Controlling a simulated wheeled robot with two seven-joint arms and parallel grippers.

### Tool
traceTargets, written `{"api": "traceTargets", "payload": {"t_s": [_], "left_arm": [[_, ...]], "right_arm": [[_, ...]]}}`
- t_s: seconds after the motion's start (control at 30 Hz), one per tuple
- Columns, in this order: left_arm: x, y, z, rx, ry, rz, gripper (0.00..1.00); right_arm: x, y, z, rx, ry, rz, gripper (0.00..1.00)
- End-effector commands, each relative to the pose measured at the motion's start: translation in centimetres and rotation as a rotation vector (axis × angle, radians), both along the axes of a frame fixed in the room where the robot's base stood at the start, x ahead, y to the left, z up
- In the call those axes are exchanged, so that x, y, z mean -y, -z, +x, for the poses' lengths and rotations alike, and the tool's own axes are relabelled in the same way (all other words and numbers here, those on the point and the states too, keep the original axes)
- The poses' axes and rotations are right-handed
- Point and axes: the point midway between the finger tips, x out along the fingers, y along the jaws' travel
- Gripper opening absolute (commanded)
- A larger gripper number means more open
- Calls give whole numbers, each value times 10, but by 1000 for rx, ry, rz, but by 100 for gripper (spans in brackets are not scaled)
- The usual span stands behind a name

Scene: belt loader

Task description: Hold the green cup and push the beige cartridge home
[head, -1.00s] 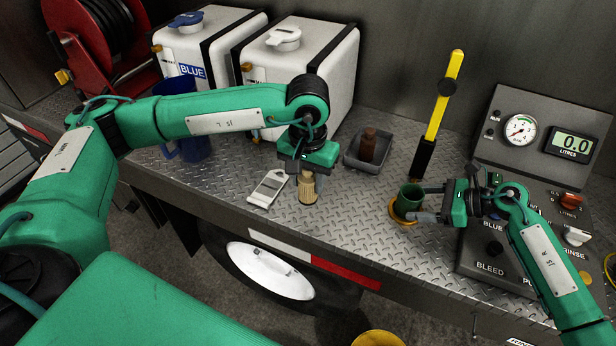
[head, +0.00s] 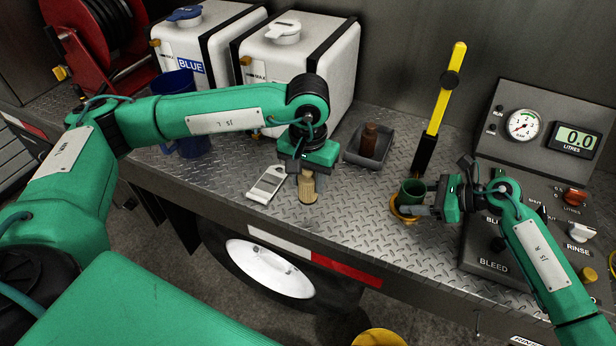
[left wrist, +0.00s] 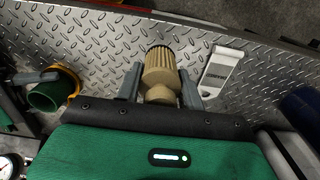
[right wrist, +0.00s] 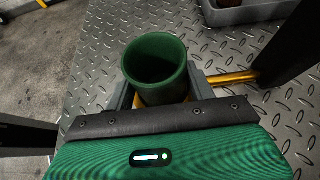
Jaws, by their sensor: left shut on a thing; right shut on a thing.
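The green cup (head: 411,192) stands in a yellow ring holder (head: 397,209) on the metal deck. My right gripper (head: 418,203) is shut on the cup's sides; the right wrist view shows the cup (right wrist: 156,66) upright between the fingers, its inside dark. The beige cartridge (head: 307,188) is upright at the deck's front edge. My left gripper (head: 306,178) comes down from above and is shut on it. In the left wrist view the ribbed cartridge (left wrist: 160,69) sits between both fingers.
A white slotted scraper-like piece (head: 267,185) lies left of the cartridge. A grey tray (head: 368,147) with a brown bottle (head: 369,137) stands behind. A yellow-handled lever (head: 440,108) rises behind the cup. A control panel (head: 500,262) is at right. The deck between cartridge and cup is clear.

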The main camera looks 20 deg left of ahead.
Motion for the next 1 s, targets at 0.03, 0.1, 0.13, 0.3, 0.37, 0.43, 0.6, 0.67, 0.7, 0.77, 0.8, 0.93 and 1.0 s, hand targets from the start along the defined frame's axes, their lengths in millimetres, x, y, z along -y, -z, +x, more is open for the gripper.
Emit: {"api": "traceTargets", "payload": {"t_s": [0.03,0.1,0.13,0.3,0.37,0.43,0.6,0.67,0.7,0.77,0.8,0.93,1.0], "left_arm": [[0,0,1,0,0,0,7],[3,-1,3,0,-1,-2,7],[6,-2,6,0,-2,-2,7],[32,-10,30,1,-16,-10,7],[46,-15,43,1,-24,-13,7],[65,-21,57,0,-35,-17,7],[112,-38,87,-3,-58,-18,7],[129,-46,95,-2,-66,-17,7],[140,-50,100,-2,-70,-16,7],[156,-56,107,-2,-78,-13,7],[166,-60,111,-2,-83,-11,7],[192,-71,119,-1,-95,-5,7],[201,-76,122,0,-100,-3,7]], "right_arm": [[0,0,0,0,0,-1,42],[0,0,0,0,0,-1,42],[0,0,0,-1,0,-1,42],[0,0,0,0,0,0,42],[0,0,0,0,0,0,42],[0,0,0,0,0,0,42],[0,0,0,0,0,-1,42],[0,0,0,-1,0,-1,42],[0,0,0,-1,0,-1,42],[0,0,0,-1,0,-1,42],[0,0,0,-1,0,-1,42],[0,1,0,-1,0,-1,42],[0,1,0,-1,0,-1,42]]}}
